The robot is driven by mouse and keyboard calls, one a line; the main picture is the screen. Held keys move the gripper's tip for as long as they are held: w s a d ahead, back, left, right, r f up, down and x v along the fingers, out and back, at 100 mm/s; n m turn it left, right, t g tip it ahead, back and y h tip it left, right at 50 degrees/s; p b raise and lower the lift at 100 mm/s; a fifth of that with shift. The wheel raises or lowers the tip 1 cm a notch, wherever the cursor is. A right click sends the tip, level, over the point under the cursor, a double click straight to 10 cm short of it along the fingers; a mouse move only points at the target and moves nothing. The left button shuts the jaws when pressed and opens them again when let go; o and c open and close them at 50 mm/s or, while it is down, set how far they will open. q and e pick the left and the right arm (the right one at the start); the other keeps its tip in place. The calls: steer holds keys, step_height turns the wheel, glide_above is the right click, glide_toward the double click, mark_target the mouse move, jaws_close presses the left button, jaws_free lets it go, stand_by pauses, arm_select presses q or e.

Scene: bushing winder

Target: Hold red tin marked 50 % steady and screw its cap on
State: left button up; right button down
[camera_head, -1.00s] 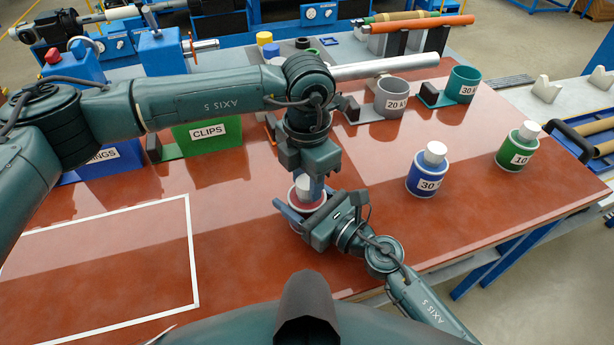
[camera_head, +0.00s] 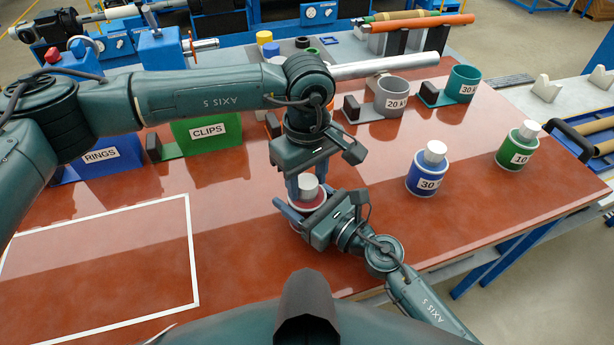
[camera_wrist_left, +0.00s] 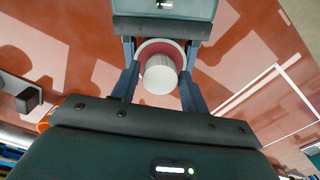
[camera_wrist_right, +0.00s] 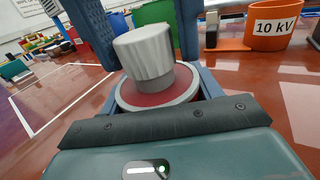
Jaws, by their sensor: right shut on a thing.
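The red tin (camera_head: 296,204) stands on the red-brown table, mostly hidden by my grippers; its label is not visible. The pale grey cap (camera_head: 309,184) sits upright over the middle of its top, also seen in the right wrist view (camera_wrist_right: 146,55). My right gripper (camera_head: 302,212) is low and shut around the tin's body. My left gripper (camera_head: 307,186) points down from above, its fingers on either side of the cap. The left wrist view shows gaps between the fingers (camera_wrist_left: 160,75) and the cap, so it is open. Whether the cap's thread is engaged cannot be seen.
Behind are the CLIPS bin (camera_head: 208,134), the RINGS bin (camera_head: 100,160) and grey (camera_head: 391,97) and teal (camera_head: 463,84) cups. The white-outlined area (camera_head: 100,260) at left is clear.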

arm_select(q)
steer(key=o, duration=0.3)
step_height(320, 180, up, 12)
stand_by(0.6)
arm_select(e)
steer(key=shift+c, duration=1.2)
jaws_free()
